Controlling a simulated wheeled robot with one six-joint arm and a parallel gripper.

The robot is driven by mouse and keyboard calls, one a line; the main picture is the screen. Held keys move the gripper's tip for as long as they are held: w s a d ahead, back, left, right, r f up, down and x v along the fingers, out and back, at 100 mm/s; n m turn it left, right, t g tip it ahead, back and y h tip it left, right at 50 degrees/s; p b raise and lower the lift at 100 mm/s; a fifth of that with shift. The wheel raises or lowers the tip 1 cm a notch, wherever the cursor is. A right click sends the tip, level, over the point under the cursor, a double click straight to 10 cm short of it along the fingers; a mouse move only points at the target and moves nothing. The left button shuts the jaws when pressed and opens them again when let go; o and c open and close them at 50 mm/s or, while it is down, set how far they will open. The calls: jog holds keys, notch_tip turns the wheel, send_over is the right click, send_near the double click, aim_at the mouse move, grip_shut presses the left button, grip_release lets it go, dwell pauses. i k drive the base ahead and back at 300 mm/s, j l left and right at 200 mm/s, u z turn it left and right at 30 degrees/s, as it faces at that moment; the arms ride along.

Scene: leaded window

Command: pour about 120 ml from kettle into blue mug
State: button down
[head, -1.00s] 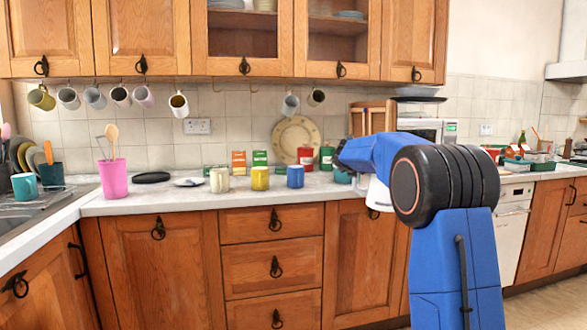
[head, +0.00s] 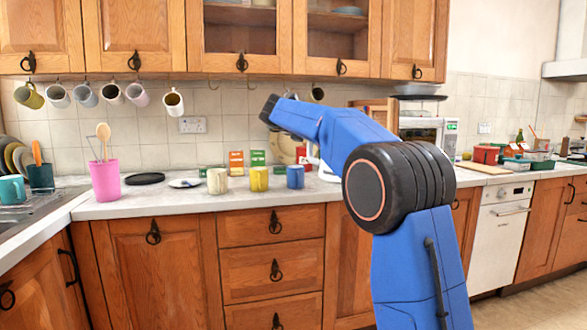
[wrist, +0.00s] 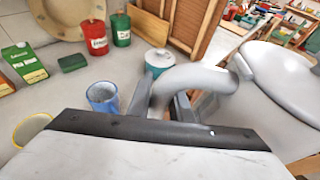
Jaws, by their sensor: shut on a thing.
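The blue mug (head: 295,177) stands upright on the worktop, right of a yellow mug (head: 259,179) and a cream mug (head: 217,181). In the wrist view the blue mug (wrist: 103,97) is just left of my gripper, apart from it; its contents cannot be made out. My gripper (wrist: 163,106) is shut on the handle of the pale grey kettle (wrist: 285,75), whose body is to the right. In the head view my arm hides the gripper and most of the kettle; only a white part (head: 328,172) shows. The kettle's spout is not clearly visible.
A pink utensil holder (head: 105,181) is left. Mugs hang above under the cupboards. The worktop's front strip before the mugs is clear.

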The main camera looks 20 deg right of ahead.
aim_at(295, 174)
jog(key=i+j, duration=0.3)
jog(key=i, duration=0.15)
jog(key=i+j, duration=0.25)
jog(key=i, duration=0.25)
jog(key=i+j, duration=0.3)
jog(key=i, duration=0.15)
